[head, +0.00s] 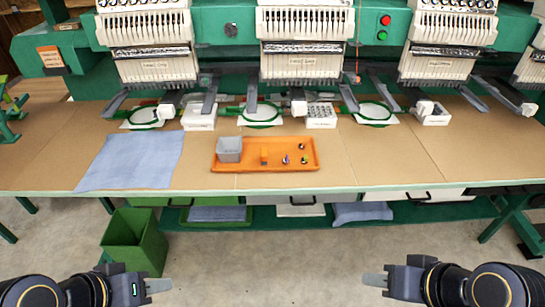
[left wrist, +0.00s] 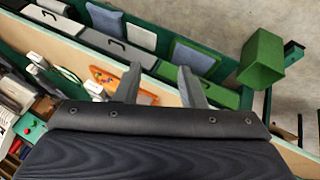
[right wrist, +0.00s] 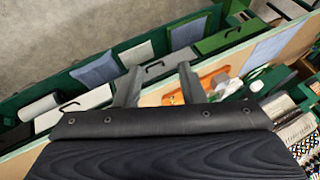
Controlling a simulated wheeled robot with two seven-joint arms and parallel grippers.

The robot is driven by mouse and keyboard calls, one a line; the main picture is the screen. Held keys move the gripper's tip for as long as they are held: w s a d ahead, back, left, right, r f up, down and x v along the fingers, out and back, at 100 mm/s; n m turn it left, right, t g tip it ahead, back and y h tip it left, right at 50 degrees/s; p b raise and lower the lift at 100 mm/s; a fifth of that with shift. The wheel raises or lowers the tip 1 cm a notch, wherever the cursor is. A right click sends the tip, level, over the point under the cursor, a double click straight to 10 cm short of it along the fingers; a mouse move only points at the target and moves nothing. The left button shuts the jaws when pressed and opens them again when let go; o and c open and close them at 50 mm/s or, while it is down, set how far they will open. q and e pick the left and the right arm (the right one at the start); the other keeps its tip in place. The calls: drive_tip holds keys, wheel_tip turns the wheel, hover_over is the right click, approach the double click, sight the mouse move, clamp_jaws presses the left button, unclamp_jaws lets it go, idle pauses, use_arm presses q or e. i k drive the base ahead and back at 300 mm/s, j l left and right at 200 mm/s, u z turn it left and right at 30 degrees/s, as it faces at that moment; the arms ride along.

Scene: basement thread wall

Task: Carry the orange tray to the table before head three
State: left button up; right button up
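The orange tray (head: 265,164) lies flat on the brown table (head: 400,165), near its front edge and in front of the middle embroidery head (head: 303,40). On it are a grey box (head: 229,149) at the left, a small orange block (head: 264,154) and several small spools (head: 304,160). My left gripper (head: 160,285) and my right gripper (head: 374,280) are both in front of the table, apart from the tray. In the left wrist view the left fingers (left wrist: 158,85) stand apart and empty. In the right wrist view the right fingers (right wrist: 160,85) also stand apart and empty.
A blue cloth (head: 133,160) lies left of the tray. White boxes (head: 199,117) and round green hoops (head: 262,113) stand behind it. The table's right front is clear. A green bin (head: 134,240) stands on the floor at left. Drawers with handles (head: 412,195) hang under the table.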

sight(391, 159)
drive_tip(key=i+l+u, duration=0.25)
drive_tip(key=i+l, duration=0.2)
drive_tip(key=i+l+u, duration=0.3)
drive_tip(key=i+l, duration=0.15)
drive_tip(key=l, duration=0.1)
